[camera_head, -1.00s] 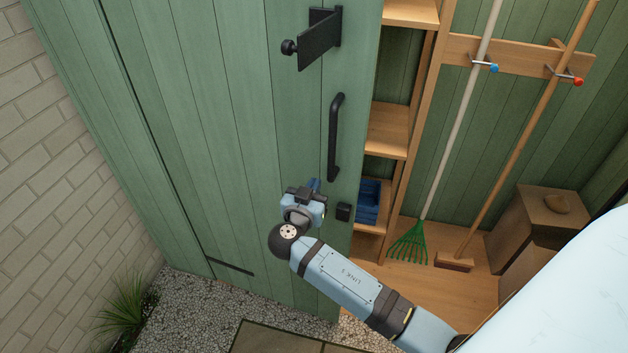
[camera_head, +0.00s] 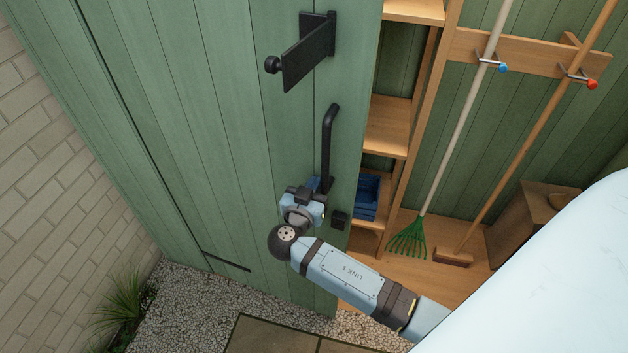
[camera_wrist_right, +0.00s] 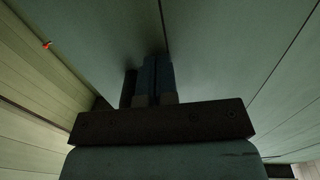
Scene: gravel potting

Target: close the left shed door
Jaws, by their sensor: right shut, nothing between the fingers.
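The left shed door (camera_head: 230,130) is a green plank door that fills the left and middle of the head view. It stands open, with the shed's inside showing past its right edge. It carries a black bar handle (camera_head: 328,145) and a black latch plate with a knob (camera_head: 308,55). My right gripper (camera_head: 322,186) is shut and empty beside the handle's lower end, close to the door face; I cannot tell whether it touches. In the wrist view its closed fingers (camera_wrist_right: 154,80) point at the green planks, with a dark bar, likely the handle, just left. My left gripper is out of view.
Wooden shelves (camera_head: 388,125) with blue crates (camera_head: 366,196) stand behind the door edge. A green rake (camera_head: 408,238) and a broom (camera_head: 455,257) hang at the right. A brick wall (camera_head: 60,190) and a grass tuft (camera_head: 122,298) lie left, with gravel (camera_head: 200,300) below.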

